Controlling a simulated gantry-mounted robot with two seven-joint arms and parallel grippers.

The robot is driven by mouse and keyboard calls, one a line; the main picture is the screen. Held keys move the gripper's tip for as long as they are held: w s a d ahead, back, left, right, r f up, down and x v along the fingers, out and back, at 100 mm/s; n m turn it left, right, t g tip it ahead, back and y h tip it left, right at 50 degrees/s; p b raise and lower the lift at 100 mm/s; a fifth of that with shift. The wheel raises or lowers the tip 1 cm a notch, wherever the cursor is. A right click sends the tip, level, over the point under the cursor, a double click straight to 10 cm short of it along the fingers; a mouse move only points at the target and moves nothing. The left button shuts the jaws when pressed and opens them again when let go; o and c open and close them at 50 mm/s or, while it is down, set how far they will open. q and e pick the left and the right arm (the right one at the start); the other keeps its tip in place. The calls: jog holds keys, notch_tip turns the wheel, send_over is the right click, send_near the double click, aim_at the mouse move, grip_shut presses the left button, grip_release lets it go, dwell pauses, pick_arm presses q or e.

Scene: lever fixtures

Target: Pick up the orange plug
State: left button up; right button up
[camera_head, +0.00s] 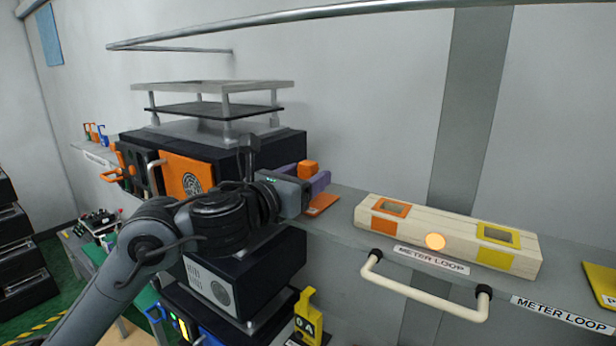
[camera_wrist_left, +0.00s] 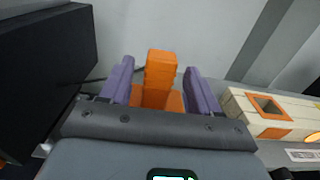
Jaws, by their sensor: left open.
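The orange plug (camera_head: 308,169) stands upright at the left end of the grey shelf. An orange base (camera_head: 322,205) shows below it. My left gripper (camera_head: 313,178) is open, with its purple fingers around the plug. In the left wrist view the orange plug (camera_wrist_left: 160,78) stands between the two fingers of the left gripper (camera_wrist_left: 158,70), with a gap on each side. The gripper hides part of the plug's lower body in the head view. My right gripper is not in view.
A cream block (camera_head: 450,236) with an orange window and a yellow window lies on the shelf to the right. A cream handle (camera_head: 420,297) sticks out below it. Dark equipment boxes (camera_head: 245,272) stand at the left, under and behind my left arm. Open wall space lies above the shelf.

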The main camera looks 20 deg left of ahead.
aim_at(313, 173)
pick_arm(q)
jog(key=shift+p+x, duration=0.5)
jog(key=shift+x, duration=1.15)
jog(key=shift+a+f, duration=0.1)
jog(key=shift+f, duration=0.05)
jog(key=shift+c, duration=0.4)
jog(key=c, duration=1)
